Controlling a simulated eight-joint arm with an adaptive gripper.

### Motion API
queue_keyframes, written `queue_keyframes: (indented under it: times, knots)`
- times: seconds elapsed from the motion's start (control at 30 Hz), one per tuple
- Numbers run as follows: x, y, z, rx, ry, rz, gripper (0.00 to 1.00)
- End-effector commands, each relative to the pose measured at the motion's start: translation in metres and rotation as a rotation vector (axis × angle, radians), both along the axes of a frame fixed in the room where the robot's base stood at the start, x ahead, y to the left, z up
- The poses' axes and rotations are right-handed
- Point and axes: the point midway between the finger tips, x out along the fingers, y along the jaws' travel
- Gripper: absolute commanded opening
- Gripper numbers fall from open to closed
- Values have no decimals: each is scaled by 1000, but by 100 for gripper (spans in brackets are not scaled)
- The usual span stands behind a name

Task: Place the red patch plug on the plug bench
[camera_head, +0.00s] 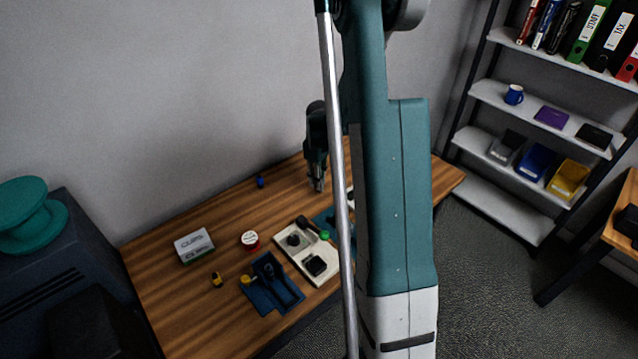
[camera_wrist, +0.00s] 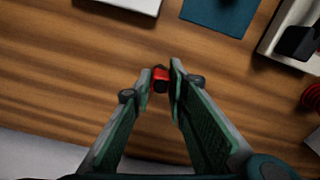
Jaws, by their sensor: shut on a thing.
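My gripper (camera_wrist: 161,82) is shut on the red patch plug (camera_wrist: 160,74), which shows between the fingertips in the wrist view, with a dark end facing the camera. In the head view my gripper (camera_head: 318,186) points down over the back part of the wooden table, and I cannot make out the plug there. I cannot tell whether the plug touches the table. I cannot say for sure which fixture is the plug bench. A cream tray (camera_head: 290,250) with black parts and a dark blue tray (camera_head: 286,300) lie nearer the front.
A teal piece (camera_wrist: 222,14) lies ahead of my gripper in the wrist view, beside a cream tray (camera_wrist: 272,40). A labelled box (camera_head: 194,246), a red-and-white spool (camera_head: 250,240) and a small blue item (camera_head: 260,182) stand on the table. Bare wood surrounds my gripper.

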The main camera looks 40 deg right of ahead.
Motion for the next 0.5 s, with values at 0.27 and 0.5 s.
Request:
queue_keyframes:
  times: [0.27,0.5]
  knots:
    - [0,0,-11,0,0,0,4]
    - [0,0,-12,0,0,0,4]
